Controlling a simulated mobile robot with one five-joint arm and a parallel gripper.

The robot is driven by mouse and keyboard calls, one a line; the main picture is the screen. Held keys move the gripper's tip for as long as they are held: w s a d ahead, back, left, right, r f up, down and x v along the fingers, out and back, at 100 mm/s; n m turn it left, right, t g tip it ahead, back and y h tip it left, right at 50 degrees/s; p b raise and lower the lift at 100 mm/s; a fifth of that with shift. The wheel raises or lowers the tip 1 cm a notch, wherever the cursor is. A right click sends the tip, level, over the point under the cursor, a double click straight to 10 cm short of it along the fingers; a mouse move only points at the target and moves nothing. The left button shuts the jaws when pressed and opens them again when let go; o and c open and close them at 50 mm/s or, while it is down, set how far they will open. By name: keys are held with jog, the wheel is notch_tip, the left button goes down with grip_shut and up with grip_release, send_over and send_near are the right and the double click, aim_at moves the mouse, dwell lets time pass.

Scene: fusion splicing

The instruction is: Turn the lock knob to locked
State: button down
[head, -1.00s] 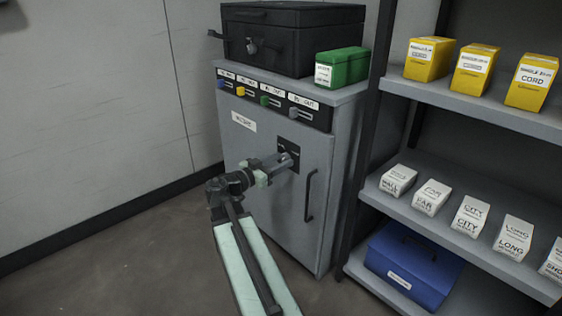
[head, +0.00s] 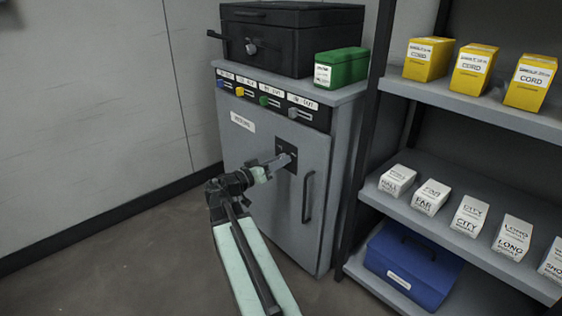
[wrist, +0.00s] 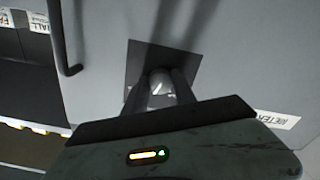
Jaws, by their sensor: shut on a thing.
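The lock knob (wrist: 160,88) is a small light-grey knob on a dark square plate (wrist: 133,62) on the grey cabinet door. In the wrist view it sits between the two dark fingers of my gripper (wrist: 165,90), which are shut on it. In the head view my gripper (head: 285,160) reaches the dark plate (head: 284,144) from the lower left and hides most of the knob. I cannot read which way the knob points from the markings on the plate.
The grey cabinet door (head: 255,170) has a dark vertical handle (head: 308,197) right of the plate. A row of coloured switches runs above the door. A black case (head: 300,45) and a green box (head: 341,67) stand on top. Shelves with yellow and white boxes stand at the right.

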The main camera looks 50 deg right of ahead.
jog(key=n, duration=1.2)
jog(key=shift+s+n, duration=0.15)
jog(key=shift+n, duration=0.25)
dwell(0.4)
jog(key=c, duration=1)
grip_release()
jog(key=shift+a, duration=0.15)
jog(key=a, duration=0.7)
jog(key=shift+w+a, duration=0.3)
jog(key=shift+w, duration=0.05)
